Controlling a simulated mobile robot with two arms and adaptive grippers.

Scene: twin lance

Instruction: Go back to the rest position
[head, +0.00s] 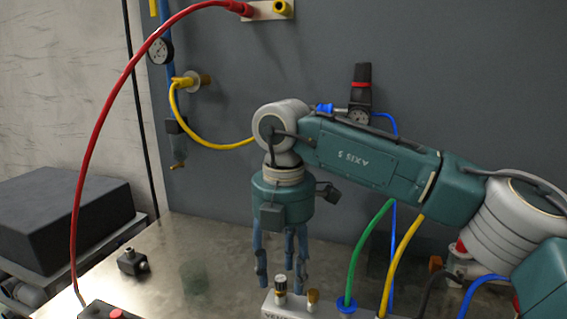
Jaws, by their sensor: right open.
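My right arm comes in from the right, with a teal link marked "AXIS 5". Its gripper (281,280) points straight down and is open, with nothing seen between its blue-grey fingers. The fingers hang just above or behind a metal block (330,305) with knobs and hose fittings at the bottom edge. I cannot tell whether they touch it. My left gripper is not in view.
A red hose (92,160) arcs from the wall fitting to a box with a red button (116,314). Yellow, green and blue hoses run near my right arm. A small black fitting (132,262) lies on the metal table (185,240). A dark box (62,215) stands left.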

